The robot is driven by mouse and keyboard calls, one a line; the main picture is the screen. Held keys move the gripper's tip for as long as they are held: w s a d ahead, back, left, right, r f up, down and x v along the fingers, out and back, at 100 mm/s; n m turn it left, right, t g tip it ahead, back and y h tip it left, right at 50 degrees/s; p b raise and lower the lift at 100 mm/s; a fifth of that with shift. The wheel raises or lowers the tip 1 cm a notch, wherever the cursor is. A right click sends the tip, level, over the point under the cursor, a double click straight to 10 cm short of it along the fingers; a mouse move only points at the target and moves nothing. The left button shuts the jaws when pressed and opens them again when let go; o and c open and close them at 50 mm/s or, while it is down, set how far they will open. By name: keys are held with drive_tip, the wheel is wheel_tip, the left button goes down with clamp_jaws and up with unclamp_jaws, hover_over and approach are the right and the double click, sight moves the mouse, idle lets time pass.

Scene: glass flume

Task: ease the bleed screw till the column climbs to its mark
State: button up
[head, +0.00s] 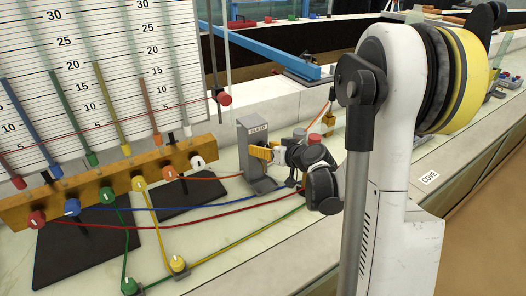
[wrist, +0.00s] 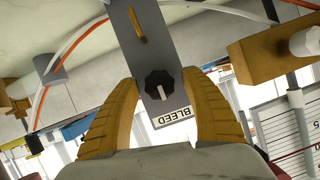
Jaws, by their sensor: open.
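The bleed screw is a black knob (wrist: 158,86) with a pale pointer line, on a grey post (head: 256,157) labelled BLEED. My gripper (wrist: 158,77) is open; its yellow ribbed fingers stand left and right of the knob, with gaps on both sides. In the head view my gripper (head: 266,153) is at the post's right side, and the knob is hidden there. Coloured liquid columns stand before the scale board (head: 100,60): red, blue, green, yellow (head: 112,105) and orange (head: 150,103). A thin red line crosses them, near a red knob (head: 224,99) on a rod.
Coloured tubes (head: 215,208) run along the pale bench towards my arm. A yellow knob (head: 178,263) and a green knob (head: 130,286) sit in front. A blue beam (head: 260,52) lies behind.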

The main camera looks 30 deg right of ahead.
drive_tip(key=shift+w, duration=0.1)
drive_tip(key=c, duration=1.2)
drive_tip(key=shift+a+n+h, duration=0.15)
drive_tip(key=shift+n+h, duration=0.45)
drive_tip(key=shift+n, duration=0.3)
drive_tip(key=shift+n+h, duration=0.3)
drive_tip(key=shift+n, duration=0.1)
drive_tip(key=o, duration=1.2)
drive_tip(key=v, duration=1.2)
drive_tip(key=shift+f, duration=0.1)
